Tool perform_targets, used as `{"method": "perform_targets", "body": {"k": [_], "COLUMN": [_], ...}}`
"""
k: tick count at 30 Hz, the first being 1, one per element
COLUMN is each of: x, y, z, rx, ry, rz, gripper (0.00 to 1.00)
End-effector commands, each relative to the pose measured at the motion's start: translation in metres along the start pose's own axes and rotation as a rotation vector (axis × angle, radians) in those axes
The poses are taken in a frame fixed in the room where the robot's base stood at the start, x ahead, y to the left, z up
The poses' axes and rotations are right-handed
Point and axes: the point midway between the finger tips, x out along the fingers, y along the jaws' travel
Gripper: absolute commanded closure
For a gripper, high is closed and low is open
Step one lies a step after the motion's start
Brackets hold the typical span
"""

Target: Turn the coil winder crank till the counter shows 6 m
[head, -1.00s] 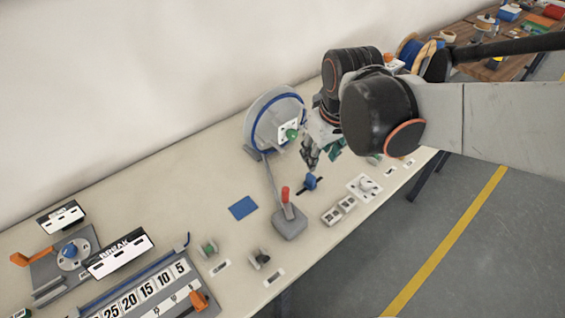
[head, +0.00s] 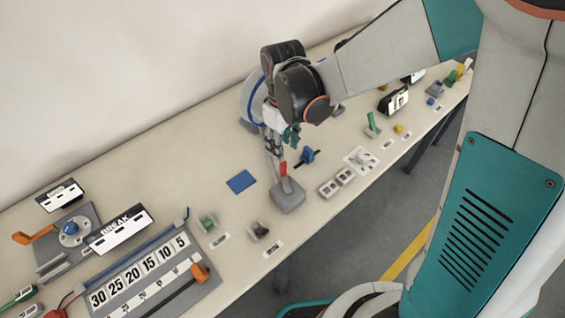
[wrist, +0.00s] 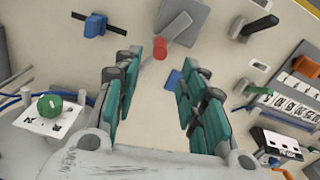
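My gripper (head: 279,143) hangs above the table, in front of the large grey disc with a blue ring (head: 250,97), which my arm partly hides. In the wrist view its teal-padded fingers (wrist: 157,82) are apart with nothing held between them. A lever with a red grip (head: 283,170) rises from a grey base (head: 288,197) just below my gripper. The red grip (wrist: 160,41) lies beyond the fingertips in the wrist view, apart from them. A green knob on a white plate (wrist: 50,106) is at left there. I cannot tell which part is the winder crank, nor read a metre counter.
A blue knob (head: 307,157), a blue square (head: 241,181) and white sockets (head: 337,183) surround the lever. At left are a BREAK display (head: 119,228), a numbered scale (head: 138,274) and an orange-handled device (head: 73,233). A black display (head: 394,101) stands at right.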

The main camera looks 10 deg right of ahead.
Motion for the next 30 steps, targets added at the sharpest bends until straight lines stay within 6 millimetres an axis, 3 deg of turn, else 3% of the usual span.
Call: {"method": "perform_targets", "body": {"k": [1,15,21,30], "x": [0.015,0.085,0.098,0.1], "y": [0.0,0.0,0.0,0.0], "z": [0.0,0.0,0.0,0.0], "rx": [0.0,0.001,0.001,0.001], "ry": [0.0,0.001,0.001,0.001], "rz": [0.0,0.0,0.0,0.0], "gripper": [0.62,0.62,0.62,0.62]}}
